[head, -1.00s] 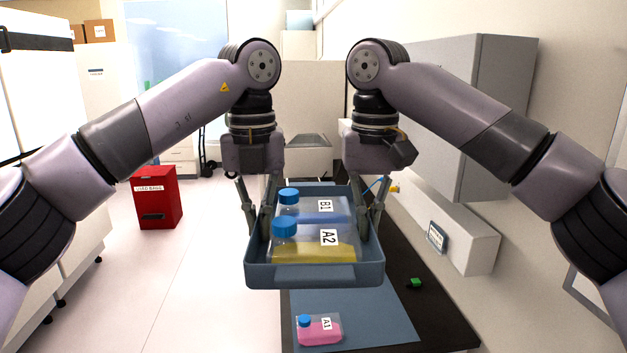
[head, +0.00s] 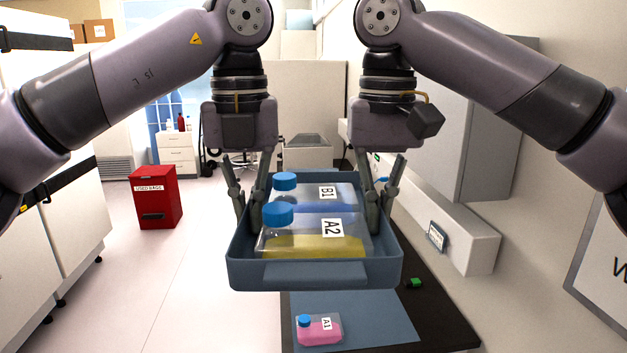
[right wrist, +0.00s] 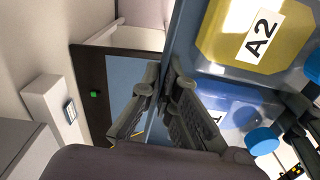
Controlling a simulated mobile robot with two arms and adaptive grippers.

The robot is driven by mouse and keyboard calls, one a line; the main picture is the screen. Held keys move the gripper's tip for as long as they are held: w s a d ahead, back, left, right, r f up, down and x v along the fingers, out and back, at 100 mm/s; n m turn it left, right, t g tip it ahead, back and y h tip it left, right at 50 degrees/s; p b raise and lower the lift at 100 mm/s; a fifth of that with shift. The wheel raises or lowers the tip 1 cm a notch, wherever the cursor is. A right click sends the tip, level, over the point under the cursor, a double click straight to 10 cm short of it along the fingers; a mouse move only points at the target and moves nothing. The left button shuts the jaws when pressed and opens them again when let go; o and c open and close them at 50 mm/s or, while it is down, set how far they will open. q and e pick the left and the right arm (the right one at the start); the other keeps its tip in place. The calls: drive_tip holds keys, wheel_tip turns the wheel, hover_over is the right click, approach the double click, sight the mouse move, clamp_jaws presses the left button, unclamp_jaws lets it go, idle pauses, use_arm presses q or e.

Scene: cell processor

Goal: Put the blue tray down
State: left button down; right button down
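The blue tray (head: 316,275) is held in the air between my two grippers, above the dark bench. In it lie a bottle labelled A2 with yellow liquid (head: 322,247) and a bottle labelled B1 with blue liquid (head: 340,194), both with blue caps. My left gripper (head: 248,214) is shut on the tray's left wall. My right gripper (head: 378,203) is shut on its right wall. In the right wrist view, the right gripper's fingers (right wrist: 160,98) stand on either side of the tray wall (right wrist: 186,50).
Below the tray is the dark bench (head: 440,318) with a blue mat (head: 380,322). A pink bottle labelled A1 (head: 322,330) lies on the mat. A small green object (head: 414,283) is on the bench. A red bin (head: 155,197) stands on the floor at left. A wall-side box (head: 465,244) borders the bench at right.

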use_arm(q)
drive_tip(key=shift+w+a, duration=0.1)
drive_tip(key=shift+a, duration=0.1)
use_arm(e)
drive_tip(key=shift+w+d, duration=0.1)
drive_tip(key=shift+d, duration=0.05)
